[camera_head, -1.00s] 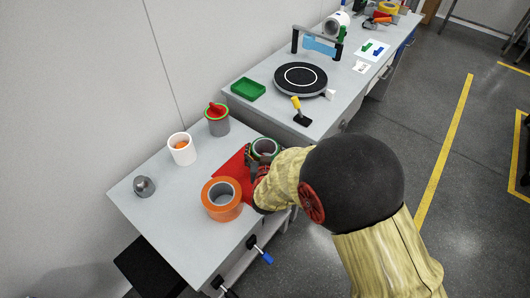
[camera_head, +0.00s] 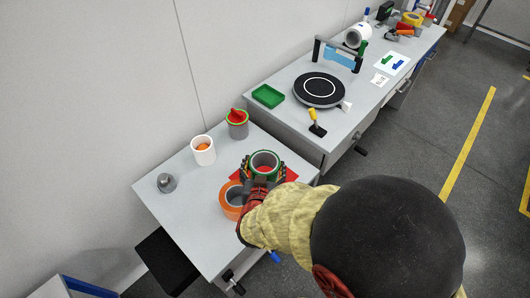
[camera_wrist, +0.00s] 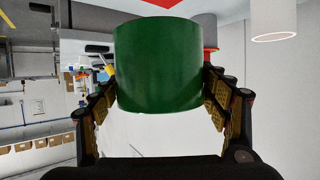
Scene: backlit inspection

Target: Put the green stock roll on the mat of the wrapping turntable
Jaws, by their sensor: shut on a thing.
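The green stock roll (camera_head: 264,159), a short hollow cylinder with a green rim, is at the near table. It fills the upper middle of the wrist view (camera_wrist: 158,65). My gripper (camera_head: 262,173) is shut on it, with one finger on each side; the fingers also show in the wrist view (camera_wrist: 160,95). The roll is upright and looks raised above the table; its height is hard to judge. The wrapping turntable (camera_head: 299,96) stands on the far bench. Its round black mat (camera_head: 318,82) carries a white ring and is bare.
An orange roll (camera_head: 230,203) stands close beside my gripper, partly hidden. A red sheet (camera_head: 291,174) lies under the hand. A green tray (camera_head: 268,97) and yellow-topped lever (camera_head: 314,120) flank the turntable.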

